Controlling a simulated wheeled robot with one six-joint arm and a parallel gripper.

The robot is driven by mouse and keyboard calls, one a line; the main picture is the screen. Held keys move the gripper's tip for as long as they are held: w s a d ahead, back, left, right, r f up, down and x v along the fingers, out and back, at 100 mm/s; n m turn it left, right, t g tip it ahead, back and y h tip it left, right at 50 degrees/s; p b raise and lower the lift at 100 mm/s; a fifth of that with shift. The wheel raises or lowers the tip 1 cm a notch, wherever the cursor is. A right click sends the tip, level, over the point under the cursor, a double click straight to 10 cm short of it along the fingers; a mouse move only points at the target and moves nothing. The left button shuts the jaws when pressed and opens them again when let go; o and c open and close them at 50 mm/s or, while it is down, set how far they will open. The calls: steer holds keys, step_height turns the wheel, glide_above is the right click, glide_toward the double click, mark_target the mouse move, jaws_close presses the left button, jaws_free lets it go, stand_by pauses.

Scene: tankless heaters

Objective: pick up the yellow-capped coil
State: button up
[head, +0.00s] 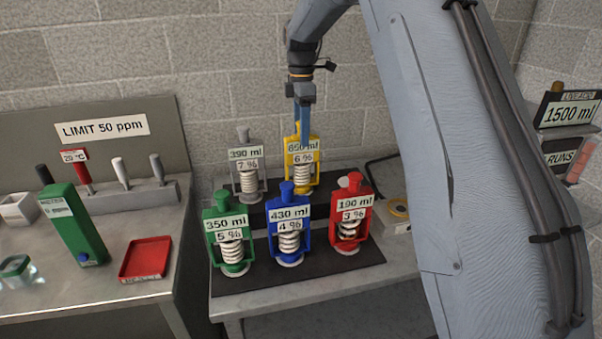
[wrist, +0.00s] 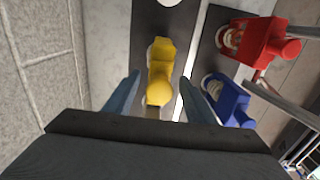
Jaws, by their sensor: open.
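The yellow-capped coil (head: 301,157) stands upright at the back right of the group on a dark mat. Its yellow frame holds a white coil, and its label reads 650 ml and 6 %. My gripper (head: 304,125) is right at its top in the head view, pointing down, and hides part of the cap. In the wrist view the yellow cap (wrist: 160,72) lies between the two blue-grey fingers of my gripper (wrist: 158,92). The fingers are apart, with gaps on both sides of the cap.
Beside it stands a grey coil (head: 247,172). In front stand green (head: 227,240), blue (head: 290,228) and red (head: 350,212) coils on a dark mat (head: 330,272). A block wall is close behind. A bench with a red tray (head: 146,258) is at left.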

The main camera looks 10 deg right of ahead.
mark_target(302, 151)
steer(key=shift+f+p, duration=1.55)
steer(key=shift+f, duration=1.95)
jaws_close()
